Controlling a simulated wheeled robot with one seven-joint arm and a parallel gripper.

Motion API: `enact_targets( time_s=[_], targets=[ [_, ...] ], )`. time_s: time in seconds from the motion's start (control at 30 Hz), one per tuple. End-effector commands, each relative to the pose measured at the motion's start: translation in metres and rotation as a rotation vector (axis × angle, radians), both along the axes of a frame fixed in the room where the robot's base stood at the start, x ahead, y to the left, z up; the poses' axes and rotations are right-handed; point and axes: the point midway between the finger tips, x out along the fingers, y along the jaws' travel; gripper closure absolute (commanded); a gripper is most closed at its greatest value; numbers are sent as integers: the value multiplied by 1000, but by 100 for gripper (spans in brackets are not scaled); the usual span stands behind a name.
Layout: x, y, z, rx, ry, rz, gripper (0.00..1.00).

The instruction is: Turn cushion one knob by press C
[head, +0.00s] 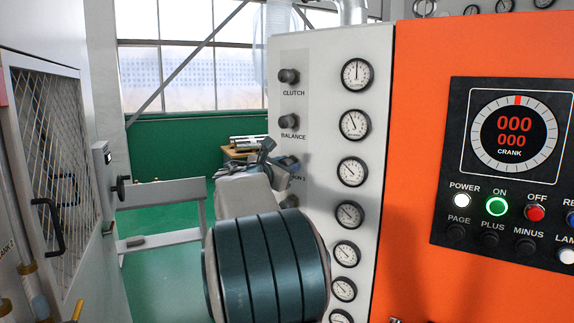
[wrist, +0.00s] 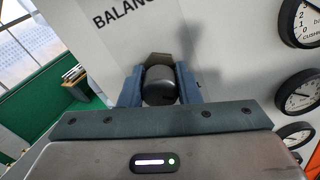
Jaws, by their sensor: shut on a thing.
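The press panel (head: 316,70) is a tall light grey face with a column of dark knobs, next to an orange cabinet. My gripper (head: 284,162) is at the third knob down, just under the BALANCE label. That knob's label is partly covered by my gripper; only its end, "ION" and an unclear digit, shows. In the wrist view the dark round knob (wrist: 160,86) sits between the two blue-grey fingers of my gripper (wrist: 159,90), which is shut on it. In the head view the gripper hides this knob.
The clutch knob (head: 288,76) and balance knob (head: 289,121) are above; another knob (head: 290,201) is just below, partly hidden. Several round gauges (head: 354,124) run down the panel to the right. A mesh-fronted cabinet (head: 50,130) and a grey rail (head: 160,193) stand left, over green floor.

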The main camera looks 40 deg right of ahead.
Motion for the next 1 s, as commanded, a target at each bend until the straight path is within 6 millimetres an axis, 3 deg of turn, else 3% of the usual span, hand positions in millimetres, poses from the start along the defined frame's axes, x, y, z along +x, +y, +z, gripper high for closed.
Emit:
enact_targets(
  time_s=[0.23,0.27,0.33,0.73,1.0],
  targets=[
    [0,0,-2,1,1,-1,93],
    [0,0,-2,2,2,0,67],
    [0,0,-2,2,2,0,48],
    [-2,8,-1,2,-3,1,48],
    [-20,59,-4,2,-3,6,48]
  ],
)
